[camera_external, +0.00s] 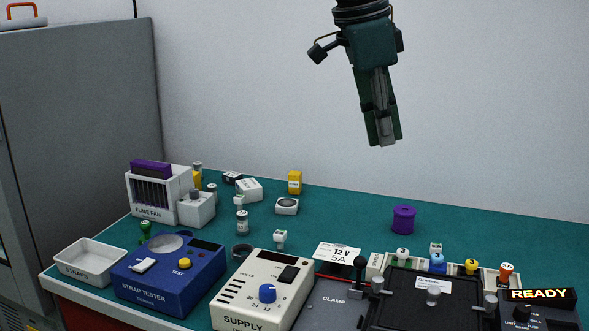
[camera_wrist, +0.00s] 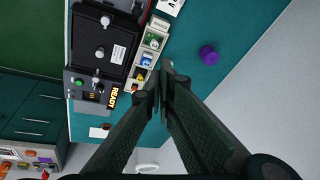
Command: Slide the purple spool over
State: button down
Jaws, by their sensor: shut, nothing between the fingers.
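The purple spool (camera_external: 403,219) stands on the green bench top toward the right, behind the row of coloured plugs. It stands clear of other things. In the wrist view the purple spool (camera_wrist: 209,55) lies right of and above my fingertips, on bare green surface. My gripper (camera_external: 384,143) hangs high above the bench, in front of the pale wall, pointing down. In the wrist view my gripper (camera_wrist: 166,75) has its fingers together at the tips, with nothing between them.
A black clamp fixture (camera_external: 400,315) with several coloured plugs stands in front of the spool. A READY display (camera_external: 540,295) is at right. A cream supply (camera_external: 262,290), blue strap tester (camera_external: 168,278) and fume fan (camera_external: 158,195) stand left. The bench around the spool is clear.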

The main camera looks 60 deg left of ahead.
aim_at(404, 220)
jog(key=w+a+f+m+g+p, duration=0.1)
jog(key=w+a+f+p, duration=0.15)
jog(key=w, duration=0.55)
jog(key=w+a+f+m+g+p, duration=0.1)
jog(key=w+a+f, duration=0.15)
jog(key=w, duration=0.55)
jog(key=w+a+f+m+g+p, duration=0.1)
jog(key=w+a+f+p, duration=0.3)
jog(key=w+f, duration=0.8)
jog(key=shift+w+a+f+m, duration=0.2)
jog(key=shift+w+f+m, duration=0.2)
jog(key=shift+f+m, duration=0.3)
jog(key=shift+f, duration=0.15)
notch_tip(404, 220, down, 10)
jog(key=shift+r, duration=0.1)
jog(key=shift+s+a+r+p, duration=0.1)
jog(key=shift+s+a+p, duration=0.2)
jog(key=shift+s+a, duration=1.1)
